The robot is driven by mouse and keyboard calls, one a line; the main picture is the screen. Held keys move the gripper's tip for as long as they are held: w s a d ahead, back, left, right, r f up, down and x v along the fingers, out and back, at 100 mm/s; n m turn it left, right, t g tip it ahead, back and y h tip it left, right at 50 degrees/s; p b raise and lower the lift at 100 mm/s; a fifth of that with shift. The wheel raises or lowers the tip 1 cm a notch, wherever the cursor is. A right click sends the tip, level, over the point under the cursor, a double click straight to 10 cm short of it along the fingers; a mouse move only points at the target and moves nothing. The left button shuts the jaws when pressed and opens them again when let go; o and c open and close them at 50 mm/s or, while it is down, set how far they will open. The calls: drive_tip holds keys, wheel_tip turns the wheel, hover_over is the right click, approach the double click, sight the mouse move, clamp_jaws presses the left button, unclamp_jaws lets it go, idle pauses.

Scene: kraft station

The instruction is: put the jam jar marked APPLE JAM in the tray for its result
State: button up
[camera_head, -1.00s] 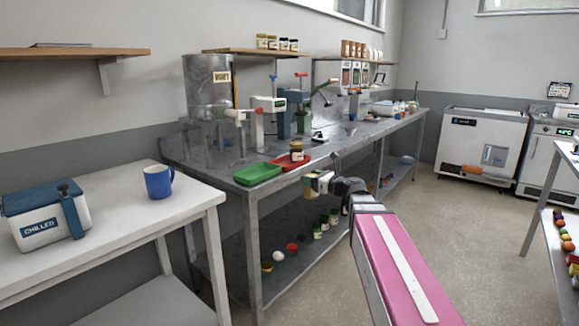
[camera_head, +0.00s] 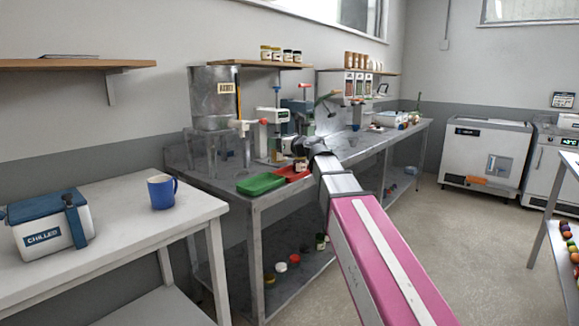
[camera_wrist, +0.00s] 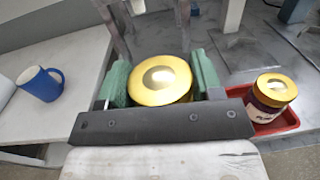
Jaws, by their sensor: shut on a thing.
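In the wrist view my gripper (camera_wrist: 160,84) is shut on a jar with a gold lid (camera_wrist: 160,80), its green-padded fingers on either side. I see this jar from above, so its label is hidden. In the head view my gripper (camera_head: 302,147) is above the near end of the metal bench, by the trays; the held jar cannot be made out there. The green tray (camera_head: 261,184) lies at the bench's near corner. The red tray (camera_head: 291,174) is right beside it and also shows in the wrist view (camera_wrist: 288,122). A gold-lidded jar (camera_wrist: 270,97), its label seemingly reading PLUM, stands in the red tray.
Bench machines (camera_head: 270,130) and a metal drum (camera_head: 214,95) stand behind the trays. A white table (camera_head: 140,235) at left holds a blue mug (camera_head: 162,191) and a CHILLED box (camera_head: 48,222). Several jars (camera_head: 280,54) stand on a wall shelf above.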

drive_tip(key=shift+w+d+f, duration=0.45)
drive_tip(key=shift+w+f, duration=0.95)
drive_tip(key=shift+f, duration=0.15)
drive_tip(key=shift+w+d+f, duration=0.5)
drive_tip(key=shift+w+f, duration=0.95)
drive_tip(key=shift+f, duration=0.1)
drive_tip(key=shift+w+d+f, duration=0.45)
drive_tip(key=shift+w+f, duration=0.95)
drive_tip(key=shift+f, duration=0.15)
drive_tip(key=shift+f, duration=0.1)
drive_tip(key=o, duration=1.2)
drive_tip(key=shift+o, duration=0.2)
drive_tip(key=shift+s+d, duration=0.1)
drive_tip(key=v, duration=1.1)
drive_tip(key=shift+s+d, duration=0.25)
drive_tip(key=shift+s, duration=0.05)
